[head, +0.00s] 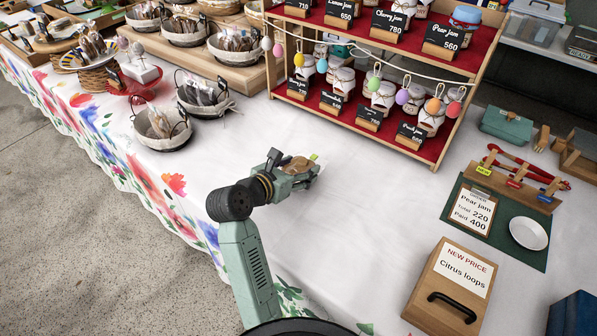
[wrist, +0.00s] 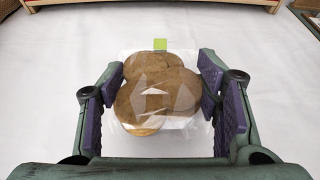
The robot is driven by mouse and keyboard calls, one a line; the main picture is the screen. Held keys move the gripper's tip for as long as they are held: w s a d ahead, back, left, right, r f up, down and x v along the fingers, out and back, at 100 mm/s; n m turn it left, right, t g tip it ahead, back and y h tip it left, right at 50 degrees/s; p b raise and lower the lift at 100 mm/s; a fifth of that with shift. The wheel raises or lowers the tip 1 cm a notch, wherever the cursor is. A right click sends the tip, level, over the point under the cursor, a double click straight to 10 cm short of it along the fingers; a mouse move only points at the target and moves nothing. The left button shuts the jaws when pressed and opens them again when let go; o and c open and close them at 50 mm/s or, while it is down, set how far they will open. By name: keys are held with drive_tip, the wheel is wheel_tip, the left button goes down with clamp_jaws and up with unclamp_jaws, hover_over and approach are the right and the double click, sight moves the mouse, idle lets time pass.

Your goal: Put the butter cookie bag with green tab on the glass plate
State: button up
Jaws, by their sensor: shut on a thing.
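My gripper (head: 293,172) is over the white tablecloth in the middle of the head view. It is shut on a clear bag of round brown cookies (wrist: 160,92). In the wrist view the bag sits between the purple finger pads, with its green tab (wrist: 160,44) pointing away from me. The bag also shows in the head view (head: 298,163), partly hidden by the fingers. A red, glass-like dish (head: 118,85) stands at the upper left with a pale box on it. A patterned plate (head: 68,65) beside it carries several bags. I cannot tell which is the glass plate.
Cloth-lined baskets (head: 150,142) stand left of my gripper. A red-shelved jam rack (head: 430,145) with hanging eggs stands behind and right. A wooden box (head: 425,285), a green mat (head: 460,235) and a white dish (head: 529,233) are at right. The cloth around my gripper is clear.

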drive_tip(key=shift+w+f, duration=0.15)
drive_tip(key=shift+w, duration=0.05)
drive_tip(key=shift+f+p, duration=0.55)
drive_tip(key=shift+f, duration=1.15)
drive_tip(key=shift+f, duration=0.2)
drive_tip(key=o, duration=0.8)
drive_tip(key=shift+r, duration=0.25)
drive_tip(key=b+v, duration=0.2)
drive_tip(key=v, duration=1)
drive_tip(key=shift+f+b, duration=0.1)
drive_tip(key=shift+b, duration=0.2)
